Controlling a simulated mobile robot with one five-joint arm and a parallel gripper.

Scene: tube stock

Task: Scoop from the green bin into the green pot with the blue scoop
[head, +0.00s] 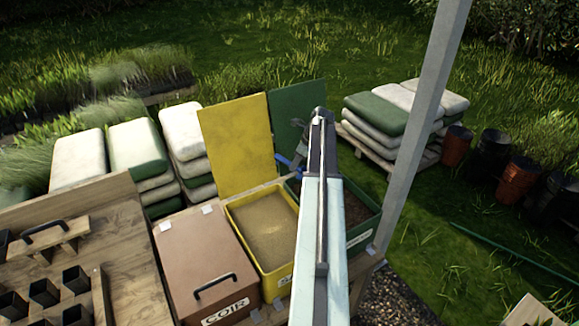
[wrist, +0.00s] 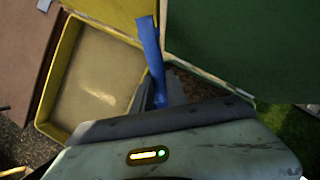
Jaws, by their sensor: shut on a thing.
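The green bin (head: 360,234) stands at the right end of the bin row, its green lid (head: 297,112) raised behind it. Dark brown material shows inside. My arm crosses in front of the bin and hides much of it. The blue scoop (head: 287,163) shows partly beside my arm, at the bin's back left. In the wrist view, its blue shaft (wrist: 150,45) runs up from my gripper (wrist: 162,105), beside the green lid (wrist: 240,45). My gripper is shut on the scoop; its fingertips are mostly hidden. I cannot make out the green pot.
A yellow bin (head: 236,213) of sandy material, lid up, stands left of the green bin. A closed brown COIR bin (head: 190,250) is further left. A grey post (head: 425,120) rises close on the right. A wooden bench (head: 120,235) with black pots is at left.

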